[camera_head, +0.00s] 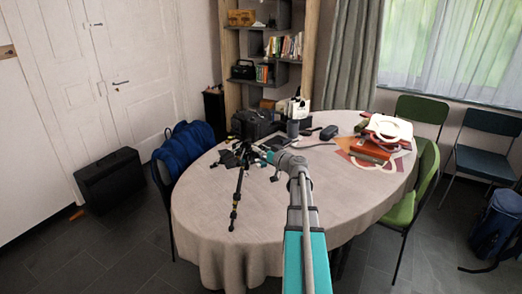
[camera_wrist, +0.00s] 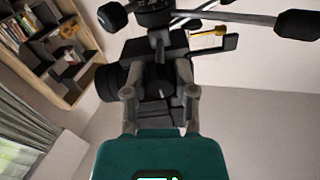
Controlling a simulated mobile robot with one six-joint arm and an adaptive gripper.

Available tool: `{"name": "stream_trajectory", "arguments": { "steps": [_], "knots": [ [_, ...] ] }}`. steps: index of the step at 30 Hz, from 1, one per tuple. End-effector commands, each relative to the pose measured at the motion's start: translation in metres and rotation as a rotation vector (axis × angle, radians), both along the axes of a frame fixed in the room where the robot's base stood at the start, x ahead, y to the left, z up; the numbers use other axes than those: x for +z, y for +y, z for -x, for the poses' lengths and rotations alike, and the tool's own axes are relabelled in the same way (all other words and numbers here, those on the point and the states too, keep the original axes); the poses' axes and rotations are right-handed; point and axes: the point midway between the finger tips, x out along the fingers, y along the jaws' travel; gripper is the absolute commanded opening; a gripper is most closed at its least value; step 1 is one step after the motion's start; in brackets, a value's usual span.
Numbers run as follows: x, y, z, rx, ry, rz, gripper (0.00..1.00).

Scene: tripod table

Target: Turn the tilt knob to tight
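The black tripod (camera_head: 238,188) stands on the round table (camera_head: 205,205), with one leg with yellowish bands toward me. My gripper (camera_head: 262,154) is at the tripod's upper part, small and partly merged with it in the head view. In the wrist view my gripper (camera_wrist: 161,92) has its two grey fingers apart, with dark tripod-head parts (camera_wrist: 158,75) behind and between them. I cannot tell whether the fingers touch anything. A round black knob (camera_wrist: 112,17) shows at upper left and a black handle end (camera_wrist: 298,25) at upper right. Which one is the tilt knob, and its setting, I cannot tell.
A black bag (camera_head: 250,122) and dark small items lie behind the tripod. Books and papers (camera_head: 375,150) are at the table's right. Chairs stand around the table, one green (camera_head: 402,210), one with a blue jacket (camera_head: 186,150). The table's front is clear.

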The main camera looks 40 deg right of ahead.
Motion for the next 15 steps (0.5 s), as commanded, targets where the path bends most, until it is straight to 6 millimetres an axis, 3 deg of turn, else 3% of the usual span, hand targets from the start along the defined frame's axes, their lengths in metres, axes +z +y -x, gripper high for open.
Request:
{"name": "stream_trajectory", "arguments": {
  "steps": [1,3,15],
  "knots": [
    [0.0,0.0,-0.0002,0.0,0.0,0.0,0.11],
    [0.0,0.0,-0.0002,0.0,0.0,0.0,0.0],
    [0.0,0.0,0.0002,0.001,0.003,-0.034,0.0]
  ]
}}
